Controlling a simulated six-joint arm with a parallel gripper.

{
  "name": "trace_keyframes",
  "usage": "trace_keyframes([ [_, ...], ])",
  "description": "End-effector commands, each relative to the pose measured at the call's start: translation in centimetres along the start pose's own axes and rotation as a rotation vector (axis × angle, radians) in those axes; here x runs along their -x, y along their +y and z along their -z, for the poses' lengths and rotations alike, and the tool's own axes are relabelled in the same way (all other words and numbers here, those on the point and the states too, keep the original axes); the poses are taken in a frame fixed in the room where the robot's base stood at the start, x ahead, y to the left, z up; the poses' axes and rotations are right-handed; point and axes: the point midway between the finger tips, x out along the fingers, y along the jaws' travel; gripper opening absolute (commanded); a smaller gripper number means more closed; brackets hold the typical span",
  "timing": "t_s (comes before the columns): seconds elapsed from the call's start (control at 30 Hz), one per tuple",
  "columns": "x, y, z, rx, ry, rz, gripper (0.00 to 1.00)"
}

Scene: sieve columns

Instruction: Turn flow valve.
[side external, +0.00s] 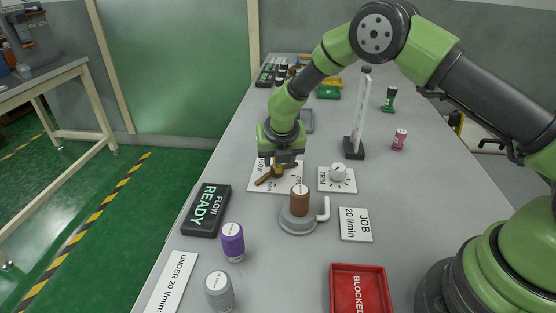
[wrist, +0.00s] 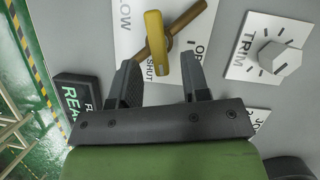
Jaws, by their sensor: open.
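The flow valve has a yellow lever (wrist: 156,48) over a brown bar (wrist: 190,17), on a white plate (wrist: 128,50) lettered FLOW and SHUT. In the side view the yellow-brown lever (side external: 277,173) lies on its plate (side external: 289,186), partly hidden by my gripper. My gripper (side external: 279,165) is just above the plate, pointing down. In the wrist view my gripper (wrist: 160,62) is open, with one finger to each side of the lever's near end. I see clear gaps between the lever and both fingers, and cannot tell the exact height between them.
A TRIM knob (side external: 338,173) is right of the valve. A brown-topped cylinder in a grey holder (side external: 297,220) is nearer the camera. A black FLOW READY sign (side external: 207,210) is at left. A clear upright column (side external: 359,120) stands behind. A JOB card (side external: 355,224) and red BLOCKED tray (side external: 345,268) lie in front.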

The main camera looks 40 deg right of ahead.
Motion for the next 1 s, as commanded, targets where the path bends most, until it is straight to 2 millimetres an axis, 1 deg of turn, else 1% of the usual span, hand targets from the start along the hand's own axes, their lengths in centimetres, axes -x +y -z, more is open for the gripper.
trace_keyframes([
  [0.03, -0.7, 0.0, 0.0, -0.001, 0.000, 0.001, 0.43],
  [0.1, -1.3, 0.0, 0.0, -0.001, -0.001, 0.000, 0.43],
  [0.2, -1.8, 0.0, 0.0, 0.000, -0.002, -0.001, 0.43],
  [0.5, -2.0, 0.0, 0.0, 0.000, -0.002, -0.002, 0.43],
  [0.57, -2.0, 0.0, 0.0, 0.000, -0.002, -0.002, 0.29],
  [0.6, -1.9, 0.0, 0.0, 0.000, -0.002, -0.002, 0.20],
  [0.7, -1.9, 0.0, 0.0, 0.000, -0.002, -0.001, 0.00],
  [0.87, -1.9, 0.0, 0.0, 0.009, -0.001, -0.005, 0.00],
  [1.0, -1.9, -0.2, 0.0, 0.081, 0.003, -0.035, 0.00],
])
